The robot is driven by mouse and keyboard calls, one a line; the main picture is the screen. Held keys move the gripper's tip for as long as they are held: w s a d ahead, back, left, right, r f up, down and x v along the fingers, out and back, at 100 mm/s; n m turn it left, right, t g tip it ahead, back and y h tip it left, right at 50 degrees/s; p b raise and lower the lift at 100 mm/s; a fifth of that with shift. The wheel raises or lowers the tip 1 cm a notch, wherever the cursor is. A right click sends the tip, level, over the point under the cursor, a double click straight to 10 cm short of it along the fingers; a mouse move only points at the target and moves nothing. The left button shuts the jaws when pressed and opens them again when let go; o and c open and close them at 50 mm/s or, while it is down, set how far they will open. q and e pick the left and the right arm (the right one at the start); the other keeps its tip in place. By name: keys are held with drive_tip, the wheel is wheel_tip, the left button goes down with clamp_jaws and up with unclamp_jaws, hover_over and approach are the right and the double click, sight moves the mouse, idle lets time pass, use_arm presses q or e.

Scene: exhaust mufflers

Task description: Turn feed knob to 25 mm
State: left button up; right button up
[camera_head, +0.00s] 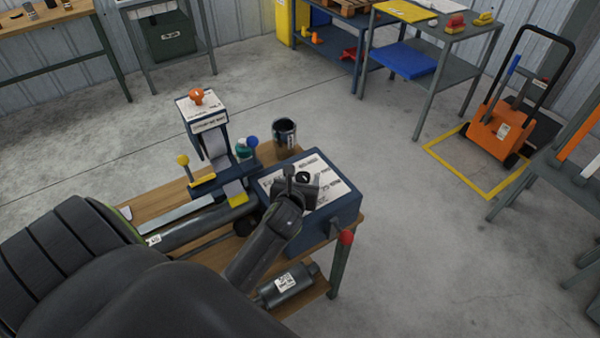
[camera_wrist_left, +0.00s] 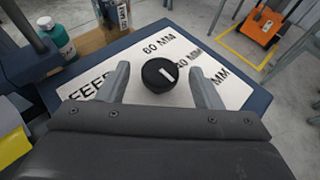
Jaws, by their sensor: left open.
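The feed knob (camera_wrist_left: 160,75) is a round black knob with a white pointer mark, on a white label plate on top of a blue box (camera_head: 345,209). In the left wrist view the plate (camera_wrist_left: 125,60) reads "FEED" and "60 MM", with other MM markings partly covered. In the head view the knob (camera_head: 303,178) shows just beyond my left gripper (camera_head: 302,182). In the left wrist view my left gripper (camera_wrist_left: 160,88) is open, one finger on each side of the knob, with gaps visible. My right gripper is not seen.
A machine post with an orange knob (camera_head: 197,96) stands behind left of the box. A dark can (camera_head: 285,134) stands beyond the box. Yellow (camera_head: 183,161) and blue (camera_head: 251,141) ball levers rise nearby. A red-ended lever (camera_head: 345,238) sits at the box's front right.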

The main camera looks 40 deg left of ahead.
use_arm(q)
drive_tip(key=shift+w+a+f, duration=0.1)
drive_tip(key=shift+w+f, duration=0.05)
drive_tip(key=shift+w, duration=0.15)
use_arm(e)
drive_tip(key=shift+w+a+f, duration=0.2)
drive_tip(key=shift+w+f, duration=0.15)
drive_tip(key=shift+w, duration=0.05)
use_arm(q)
drive_tip(key=shift+c, duration=0.6)
drive_tip(key=c, duration=0.9)
drive_tip(key=shift+o, duration=0.2)
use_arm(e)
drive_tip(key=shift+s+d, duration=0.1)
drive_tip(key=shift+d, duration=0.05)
